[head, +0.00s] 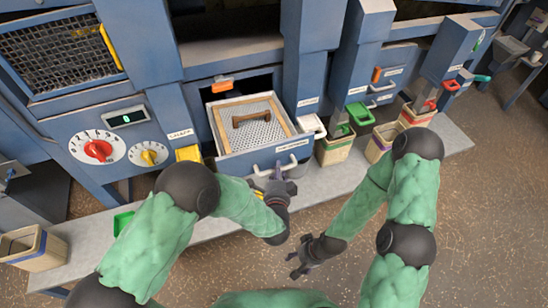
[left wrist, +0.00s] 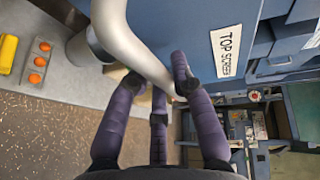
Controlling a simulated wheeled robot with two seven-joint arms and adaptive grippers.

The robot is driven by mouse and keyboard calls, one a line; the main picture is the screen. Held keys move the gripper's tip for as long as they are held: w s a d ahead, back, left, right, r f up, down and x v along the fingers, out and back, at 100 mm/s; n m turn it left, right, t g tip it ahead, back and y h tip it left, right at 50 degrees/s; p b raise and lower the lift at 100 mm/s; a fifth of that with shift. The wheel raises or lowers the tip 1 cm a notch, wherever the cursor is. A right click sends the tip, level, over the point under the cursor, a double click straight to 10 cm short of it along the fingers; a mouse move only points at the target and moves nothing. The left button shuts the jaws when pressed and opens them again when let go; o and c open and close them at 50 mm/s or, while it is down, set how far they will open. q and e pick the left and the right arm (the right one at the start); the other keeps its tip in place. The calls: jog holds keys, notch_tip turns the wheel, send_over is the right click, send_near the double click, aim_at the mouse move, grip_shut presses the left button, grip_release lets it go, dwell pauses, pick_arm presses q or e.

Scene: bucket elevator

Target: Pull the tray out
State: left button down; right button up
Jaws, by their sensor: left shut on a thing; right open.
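The tray (head: 235,163) is a blue-fronted drawer with a light rim and a mesh bottom, standing partly out of its opening in the blue machine. A brown dumbbell-shaped piece (head: 251,117) lies on the mesh. The pale curved handle (head: 262,172) is on the tray's front; it also shows in the left wrist view (left wrist: 122,35), beside a "TOP SCREEN" label (left wrist: 227,52). My left gripper (head: 277,181) is shut on the handle, its purple fingers (left wrist: 165,85) around the bar. My right gripper (head: 301,258) is open and empty, below and apart from the machine.
A grey ledge (head: 205,222) runs along the machine's foot. Several small bins, one with a pale rim (head: 336,148), stand right of the tray. A red dial (head: 98,150) is at left. An orange piece (head: 222,85) sits above the tray. The speckled floor in front is clear.

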pick_arm(q)
jog(key=shift+s+d+p, duration=0.2)
jog(key=shift+s+d, duration=0.1)
jog(key=shift+s, duration=0.7)
jog(key=shift+s+d+p, duration=0.15)
jog(key=shift+s+d, duration=0.15)
jog(key=shift+s, duration=0.65)
jog(key=c, duration=1)
grip_release()
jog(key=shift+c, duration=0.2)
jog(key=v, duration=1.2)
jog(key=shift+f, duration=0.1)
